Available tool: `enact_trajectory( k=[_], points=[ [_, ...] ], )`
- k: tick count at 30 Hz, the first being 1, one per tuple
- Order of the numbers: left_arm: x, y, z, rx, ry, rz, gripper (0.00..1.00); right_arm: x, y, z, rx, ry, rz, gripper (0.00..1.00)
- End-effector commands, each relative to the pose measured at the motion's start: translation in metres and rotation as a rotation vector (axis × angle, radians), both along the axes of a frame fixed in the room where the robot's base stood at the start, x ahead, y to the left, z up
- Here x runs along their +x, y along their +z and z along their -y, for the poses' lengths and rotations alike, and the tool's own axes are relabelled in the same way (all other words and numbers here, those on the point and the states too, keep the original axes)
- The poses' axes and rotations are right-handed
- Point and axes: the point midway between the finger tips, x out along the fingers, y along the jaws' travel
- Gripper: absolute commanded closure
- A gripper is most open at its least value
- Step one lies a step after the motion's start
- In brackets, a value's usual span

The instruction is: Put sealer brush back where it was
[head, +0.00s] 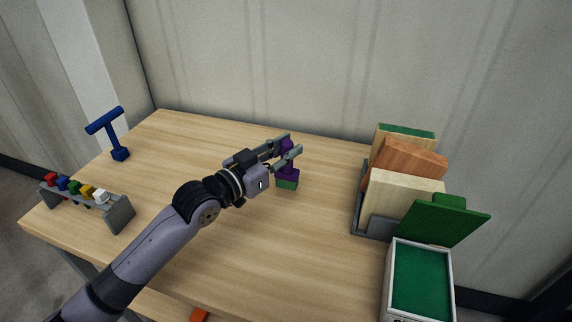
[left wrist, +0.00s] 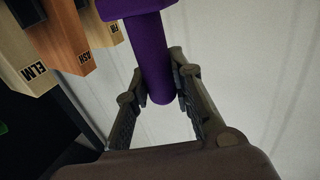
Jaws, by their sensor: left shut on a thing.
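My left gripper (head: 287,150) is shut on the purple handle of a brush (head: 288,174), which I take to be the sealer brush. The brush is upright, with a wider purple head and a green part at its lower end. I cannot tell whether that end touches the table. In the left wrist view, the purple handle (left wrist: 150,62) lies between the fingers (left wrist: 160,85). My right gripper does not show.
A grey rack (head: 119,213) with several coloured pieces stands at the table's left edge, near a blue T-shaped tool (head: 105,122). Wooden boards (head: 406,187) stand in a grey holder at right, beside an open white box (head: 389,285) with green inside. The middle of the table (head: 215,245) is clear.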

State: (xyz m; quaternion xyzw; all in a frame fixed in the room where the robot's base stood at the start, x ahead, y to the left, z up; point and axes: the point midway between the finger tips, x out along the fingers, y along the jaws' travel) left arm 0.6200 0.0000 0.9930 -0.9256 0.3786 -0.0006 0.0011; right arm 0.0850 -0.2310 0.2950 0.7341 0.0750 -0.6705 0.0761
Motion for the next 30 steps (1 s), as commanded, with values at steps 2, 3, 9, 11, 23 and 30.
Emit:
enact_trajectory(
  k=[2,3,9,11,23,30],
  points=[
    [0.000,-0.013,0.000,0.001,0.000,-0.004,1.00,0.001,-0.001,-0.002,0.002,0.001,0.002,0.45],
    [0.000,-0.021,0.000,0.002,0.000,-0.006,1.00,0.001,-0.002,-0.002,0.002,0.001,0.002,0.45],
    [0.000,-0.041,0.000,0.001,0.000,-0.002,1.00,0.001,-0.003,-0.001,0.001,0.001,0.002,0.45],
    [0.000,-0.041,0.000,0.000,0.000,-0.001,1.00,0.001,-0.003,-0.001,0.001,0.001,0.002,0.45],
    [0.000,-0.044,0.000,0.001,0.000,-0.002,0.74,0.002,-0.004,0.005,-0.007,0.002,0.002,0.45],
    [0.000,-0.044,0.000,0.001,0.000,-0.002,0.58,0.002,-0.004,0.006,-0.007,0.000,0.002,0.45]
  ],
)
